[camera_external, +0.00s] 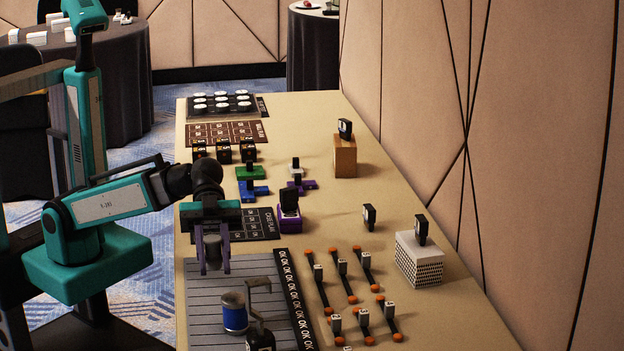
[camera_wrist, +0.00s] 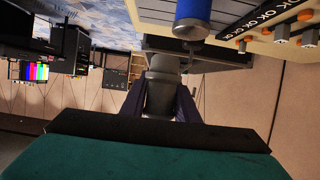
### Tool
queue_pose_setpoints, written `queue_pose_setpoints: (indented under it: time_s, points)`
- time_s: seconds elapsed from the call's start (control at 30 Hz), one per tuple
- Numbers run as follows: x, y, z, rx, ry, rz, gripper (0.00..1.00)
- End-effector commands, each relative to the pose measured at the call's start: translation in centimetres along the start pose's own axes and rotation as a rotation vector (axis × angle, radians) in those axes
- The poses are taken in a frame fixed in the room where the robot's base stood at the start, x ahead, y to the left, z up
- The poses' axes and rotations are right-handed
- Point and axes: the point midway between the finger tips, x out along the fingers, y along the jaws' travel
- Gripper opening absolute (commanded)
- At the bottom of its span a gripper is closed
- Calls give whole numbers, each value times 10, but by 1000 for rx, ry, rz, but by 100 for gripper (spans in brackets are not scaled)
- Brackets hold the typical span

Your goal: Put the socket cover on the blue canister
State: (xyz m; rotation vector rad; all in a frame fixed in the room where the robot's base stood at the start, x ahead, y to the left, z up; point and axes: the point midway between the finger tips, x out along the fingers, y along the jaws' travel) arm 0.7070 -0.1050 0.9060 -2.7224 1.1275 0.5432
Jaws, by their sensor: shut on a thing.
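My gripper (camera_external: 212,262) is shut on a grey cylindrical piece, which looks like the socket cover (camera_external: 213,252), and holds it above the far left end of the slatted grey mat. In the wrist view the socket cover (camera_wrist: 162,82) sits between the purple fingers (camera_wrist: 160,104), which partly hide it. The blue canister (camera_external: 234,317) stands upright on the mat, nearer the camera and slightly right of my gripper, with a pale grey top. It also shows at the top of the wrist view (camera_wrist: 193,10). The socket cover and the canister are apart.
A black item with a bent grey arm (camera_external: 260,338) stands close to the canister's right. The slatted mat (camera_external: 205,325) has an OK strip along its right side. Several black tools with orange ends (camera_external: 345,275) lie further right. A white perforated box (camera_external: 419,260) stands near the wall.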

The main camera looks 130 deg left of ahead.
Motion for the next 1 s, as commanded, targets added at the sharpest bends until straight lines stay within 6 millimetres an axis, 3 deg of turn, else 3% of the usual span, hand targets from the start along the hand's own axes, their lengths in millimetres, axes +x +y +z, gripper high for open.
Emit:
queue_pose_setpoints:
  time_s: [1.0]
  points:
    - [15, -13, -11, 1, 4, 9, 7]
